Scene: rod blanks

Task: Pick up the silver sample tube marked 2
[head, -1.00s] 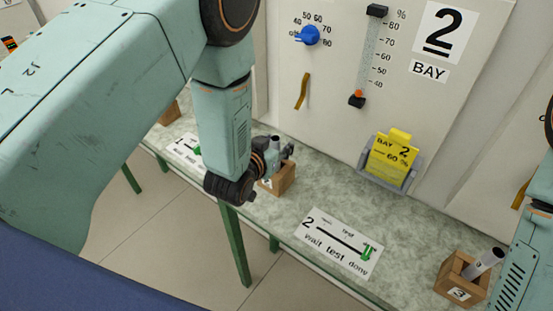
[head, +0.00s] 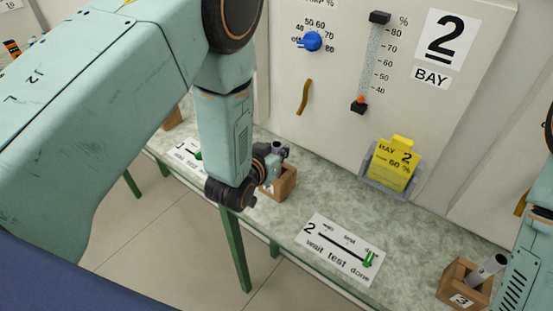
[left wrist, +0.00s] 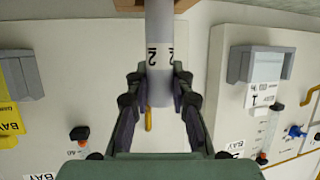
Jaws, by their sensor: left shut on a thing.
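The silver tube marked 2 (left wrist: 160,40) shows its black mark upside down in the left wrist view. My left gripper (left wrist: 159,85) is shut on it, with a finger on each side of the tube. The tube's far end meets a wooden block (left wrist: 130,5) at the top edge of that view. In the head view my left gripper (head: 276,160) is over the wooden block (head: 286,183) on the bench and mostly hides the tube. I cannot tell whether the tube has been lifted. My right gripper is out of view.
Another wooden block marked 3 (head: 452,290) holds a silver tube (head: 490,269) at the right. A white test card (head: 340,248) lies between the blocks on the bench (head: 310,205). A yellow bay card (head: 392,165) stands in a grey holder against the panel behind.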

